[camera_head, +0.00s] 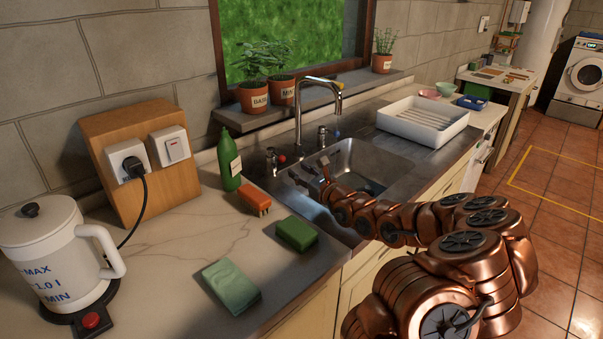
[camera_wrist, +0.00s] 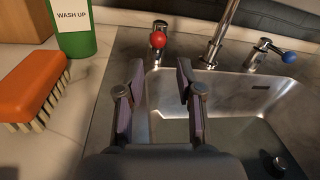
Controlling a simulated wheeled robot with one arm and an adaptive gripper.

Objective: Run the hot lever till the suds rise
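The hot lever with its red knob (camera_head: 282,159) stands at the left of the sink's back edge. In the wrist view the red knob (camera_wrist: 158,40) is straight ahead, beyond my fingertips. My gripper (camera_wrist: 160,68) is open and empty, its fingers apart on either side of the line to the knob, not touching it. In the head view my gripper (camera_head: 310,172) is over the sink's left side. The steel sink (camera_head: 357,153) shows no visible foam, and part of it is hidden by my arm. The chrome spout (camera_head: 299,112) shows no stream. The blue-knobbed lever (camera_wrist: 288,57) stands to the right.
A green wash-up bottle (camera_head: 229,162) and an orange brush (camera_head: 254,199) stand close left of the sink. A green sponge (camera_head: 297,234) and a folded cloth (camera_head: 230,286) lie nearer. A white tray (camera_head: 424,121) is right of the sink. A kettle (camera_head: 52,255) is far left.

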